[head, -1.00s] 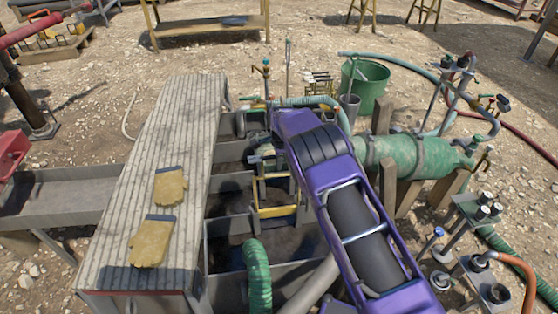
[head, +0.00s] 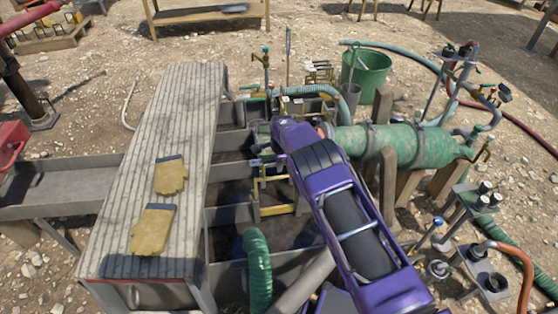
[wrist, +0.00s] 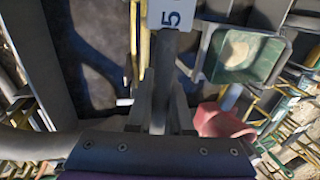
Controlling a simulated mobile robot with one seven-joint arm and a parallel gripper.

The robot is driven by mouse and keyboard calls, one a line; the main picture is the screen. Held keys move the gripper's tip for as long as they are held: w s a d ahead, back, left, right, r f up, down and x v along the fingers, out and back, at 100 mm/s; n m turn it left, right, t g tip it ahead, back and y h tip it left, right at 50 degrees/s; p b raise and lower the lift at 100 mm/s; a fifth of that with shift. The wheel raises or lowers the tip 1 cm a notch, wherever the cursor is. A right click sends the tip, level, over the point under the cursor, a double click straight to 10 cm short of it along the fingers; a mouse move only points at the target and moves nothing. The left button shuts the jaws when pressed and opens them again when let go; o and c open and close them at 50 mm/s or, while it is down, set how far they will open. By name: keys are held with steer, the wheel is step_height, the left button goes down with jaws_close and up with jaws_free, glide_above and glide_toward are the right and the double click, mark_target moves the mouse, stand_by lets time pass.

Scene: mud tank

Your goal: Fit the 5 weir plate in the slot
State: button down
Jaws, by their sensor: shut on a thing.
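A white tag marked 5 (wrist: 170,14) shows at the top of the wrist view, on a grey bar that runs down between the jaws of my gripper (wrist: 160,105). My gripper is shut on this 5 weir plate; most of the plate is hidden. In the head view my purple arm covers most of the gripper, whose grey end (head: 266,161) is over the tank (head: 228,214). A yellow frame (head: 277,209) stands in the tank just below it. I cannot tell which slot the plate is over, or whether it touches one.
A plank walkway (head: 150,200) with two gloves (head: 153,229) lies left of the tank. A green hose (head: 257,265) rises in front. A green cylinder (head: 400,142) on wooden posts and a green bucket (head: 366,76) stand to the right. A yellow rack (head: 320,72) stands behind.

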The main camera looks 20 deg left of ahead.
steer(key=shift+f, duration=1.75)
stand_by(0.3)
steer(key=c, duration=0.7)
jaws_free()
steer(key=shift+c, duration=0.2)
steer(key=p+v, duration=0.4)
steer(key=v, duration=1.3)
steer(key=shift+r, duration=0.2)
steer(key=shift+w+d, duration=0.1)
